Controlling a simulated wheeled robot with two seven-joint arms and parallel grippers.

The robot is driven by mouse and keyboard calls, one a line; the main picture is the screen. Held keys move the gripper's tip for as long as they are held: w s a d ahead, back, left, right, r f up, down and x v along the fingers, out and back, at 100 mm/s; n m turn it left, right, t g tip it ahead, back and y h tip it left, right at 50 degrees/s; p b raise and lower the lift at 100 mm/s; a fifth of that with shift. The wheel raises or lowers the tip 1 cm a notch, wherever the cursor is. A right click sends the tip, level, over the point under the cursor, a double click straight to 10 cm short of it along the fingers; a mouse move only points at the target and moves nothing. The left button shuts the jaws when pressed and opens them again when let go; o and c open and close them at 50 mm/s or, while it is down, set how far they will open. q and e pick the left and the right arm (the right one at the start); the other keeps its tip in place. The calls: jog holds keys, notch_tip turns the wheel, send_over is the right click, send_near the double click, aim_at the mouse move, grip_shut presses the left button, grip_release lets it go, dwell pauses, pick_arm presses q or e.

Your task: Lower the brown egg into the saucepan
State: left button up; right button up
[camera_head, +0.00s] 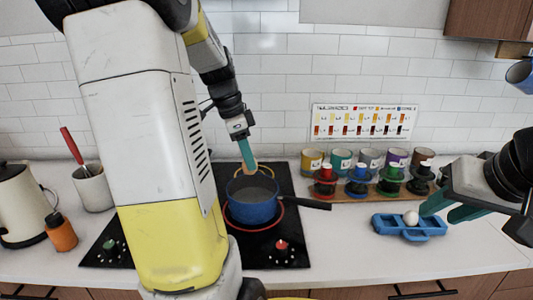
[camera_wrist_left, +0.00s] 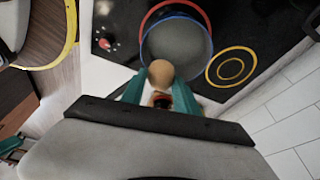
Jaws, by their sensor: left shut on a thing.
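My left gripper (camera_head: 248,158) is shut on the brown egg (camera_head: 251,168), which shows between the teal fingertips. In the left wrist view the egg (camera_wrist_left: 160,72) sits between the fingers (camera_wrist_left: 160,88). The blue saucepan (camera_head: 252,212) stands on the hob with its dark handle to the right. The egg is above the pan's far part in the head view; its exact height cannot be told. The pan's grey inside (camera_wrist_left: 177,48) shows ahead of the egg in the wrist view. My right gripper (camera_head: 452,207) has its teal fingers apart, beside a white egg (camera_head: 411,217).
The white egg sits in a blue tray (camera_head: 425,232) on the counter. Coloured cups (camera_head: 340,160) and stands with coloured bases (camera_head: 358,187) line the back right. A utensil crock (camera_head: 93,188), orange bottle (camera_head: 61,233) and kettle (camera_head: 22,208) stand left. The black hob (camera_head: 285,230) carries the pan.

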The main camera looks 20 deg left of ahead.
pick_arm(q)
notch_tip(320, 180, down, 10)
jog(key=shift+r, duration=0.15)
dwell(1.5)
jog(key=shift+f, duration=2.55)
dwell(1.3)
jog(key=o, duration=0.9)
jog(key=shift+c, duration=0.2)
jog(key=shift+r, duration=0.15)
jog(key=v, duration=0.8)
jog(key=s+d+r+n+t, duration=0.4)
jog(key=s+d+r+n, duration=0.6)
jog(key=s+d, duration=0.3)
jog(key=d+r, duration=0.1)
jog(key=d, duration=0.2)
jog(key=shift+r+n, duration=0.2)
jog(key=shift+n, duration=0.1)
